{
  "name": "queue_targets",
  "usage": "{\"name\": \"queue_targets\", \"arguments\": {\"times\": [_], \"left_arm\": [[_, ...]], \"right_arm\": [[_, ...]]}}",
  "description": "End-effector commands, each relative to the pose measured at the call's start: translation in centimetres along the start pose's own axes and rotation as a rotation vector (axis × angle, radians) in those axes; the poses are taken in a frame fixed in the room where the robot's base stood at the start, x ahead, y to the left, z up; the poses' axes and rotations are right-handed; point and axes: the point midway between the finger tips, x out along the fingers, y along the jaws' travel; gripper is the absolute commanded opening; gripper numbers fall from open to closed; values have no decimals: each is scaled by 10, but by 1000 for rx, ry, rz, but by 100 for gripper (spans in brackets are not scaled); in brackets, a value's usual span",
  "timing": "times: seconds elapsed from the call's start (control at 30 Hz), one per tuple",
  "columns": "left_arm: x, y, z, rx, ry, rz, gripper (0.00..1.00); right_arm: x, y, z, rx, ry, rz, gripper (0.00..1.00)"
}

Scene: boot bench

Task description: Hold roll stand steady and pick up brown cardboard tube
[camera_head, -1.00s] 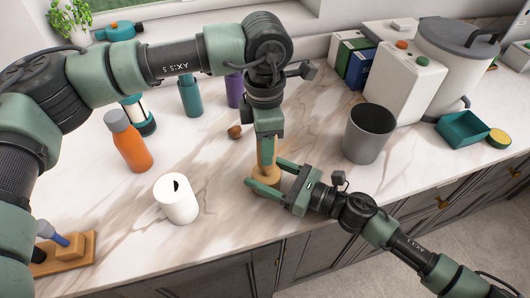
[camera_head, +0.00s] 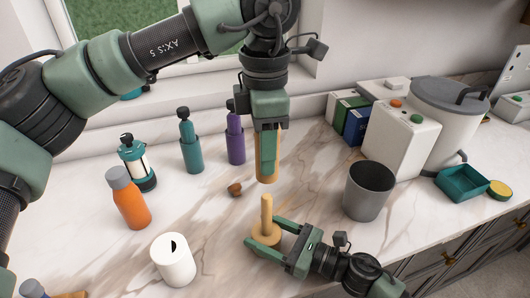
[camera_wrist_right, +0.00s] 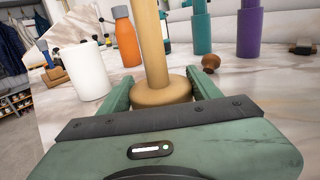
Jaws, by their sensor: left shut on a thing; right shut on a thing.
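The brown cardboard tube (camera_head: 267,173) is upright in the head view, in the air above the roll stand's post. My left gripper (camera_head: 268,147) points down and is shut on the tube; its fingers hide the tube's upper part. The wooden roll stand (camera_head: 266,208) stands upright on the counter, its post bare. My right gripper (camera_head: 269,236) is shut on the stand's round base from the right, low over the counter. In the right wrist view the round base (camera_wrist_right: 160,93) sits between the green fingers, with a tan upright rising from it.
A grey bin (camera_head: 368,190) stands to the right. Teal and purple bottles stand near the window wall.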

Motion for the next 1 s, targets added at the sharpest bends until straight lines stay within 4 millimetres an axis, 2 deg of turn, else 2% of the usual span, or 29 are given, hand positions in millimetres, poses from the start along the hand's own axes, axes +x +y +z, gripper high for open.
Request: {"name": "queue_targets", "arguments": {"times": [0.03,0.1,0.4,0.53,0.67,1.0], "left_arm": [[0,0,0,0,0,0,0],[0,0,0,0,0,0,0],[0,0,0,-1,0,0,0],[0,0,0,-1,-1,0,0],[1,0,0,-1,0,0,0],[1,0,0,-1,0,0,0]], "right_arm": [[0,0,0,0,0,0,71],[0,0,0,0,0,0,88],[0,0,0,0,0,0,88],[-8,0,-1,2,2,-2,88],[-30,0,-2,2,4,-2,88],[-99,0,-2,3,4,-1,88]]}}
